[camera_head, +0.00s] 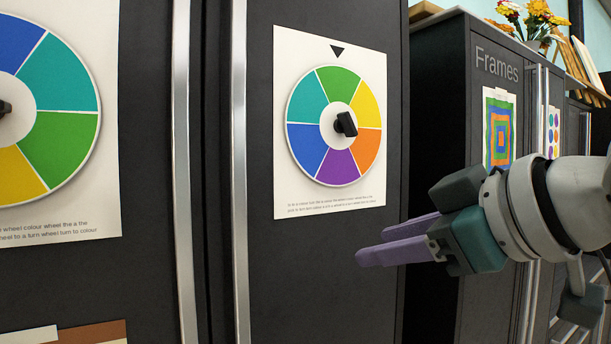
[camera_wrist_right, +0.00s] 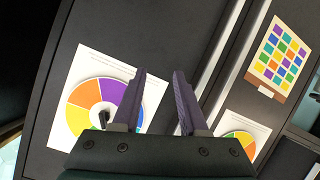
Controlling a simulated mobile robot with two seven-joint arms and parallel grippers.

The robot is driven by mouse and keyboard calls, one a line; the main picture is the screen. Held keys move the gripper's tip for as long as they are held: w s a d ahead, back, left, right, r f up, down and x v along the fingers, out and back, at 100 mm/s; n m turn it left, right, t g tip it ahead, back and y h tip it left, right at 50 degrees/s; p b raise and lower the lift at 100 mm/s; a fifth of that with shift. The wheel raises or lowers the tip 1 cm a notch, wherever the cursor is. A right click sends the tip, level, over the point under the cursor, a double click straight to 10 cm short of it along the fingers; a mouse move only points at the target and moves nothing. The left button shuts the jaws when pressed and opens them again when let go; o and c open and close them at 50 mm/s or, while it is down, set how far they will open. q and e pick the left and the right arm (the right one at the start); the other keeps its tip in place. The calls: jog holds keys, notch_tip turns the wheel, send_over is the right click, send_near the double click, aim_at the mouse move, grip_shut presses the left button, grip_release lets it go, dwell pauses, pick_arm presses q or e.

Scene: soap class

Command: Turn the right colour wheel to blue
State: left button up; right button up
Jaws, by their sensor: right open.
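The right colour wheel (camera_head: 311,126) is on a white poster (camera_head: 284,205) on a dark cabinet door. Its green sector is at the top, under the black triangle marker (camera_head: 337,50); blue is at the lower left. A black knob (camera_head: 346,125) sticks out of its centre. My right gripper (camera_head: 372,239) is open and empty, below and right of the wheel, apart from it. In the right wrist view the wheel (camera_wrist_right: 80,112) lies left of the two purple fingers (camera_wrist_right: 158,100), which partly cover its right side. My left gripper is not in view.
Another colour wheel (camera_head: 65,110) is on the door to the left, partly cut off. Vertical metal handles (camera_head: 240,180) stand between the two posters. A cabinet labelled Frames (camera_head: 440,100) stands at the right, with flowers (camera_head: 538,15) on top.

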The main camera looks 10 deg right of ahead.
jog(key=w+d+r+n+t+b, duration=0.1)
jog(key=w+d+r+t+b, duration=0.2)
jog(key=r, duration=0.4)
pick_arm(q)
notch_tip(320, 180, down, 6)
jog(key=b, duration=0.1)
pick_arm(e)
jog(key=n+t+y, duration=0.1)
jog(key=y, duration=0.1)
send_near(352, 124)
jog(key=p+x, duration=0.5)
jog(key=x, duration=0.3)
jog(key=shift+w+r+p, duration=0.1)
jog(key=shift+r+p, duration=0.1)
jog(key=shift+p, duration=0.1)
pick_arm(q)
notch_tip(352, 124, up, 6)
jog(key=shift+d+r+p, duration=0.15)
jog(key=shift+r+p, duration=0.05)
jog(key=shift+p, duration=0.15)
pick_arm(e)
jog(key=shift+w+a+f, duration=0.2)
jog(key=shift+w+a, duration=0.05)
jog(key=shift+w, duration=0.5)
jog(key=shift+c, duration=0.4)
grip_shut()
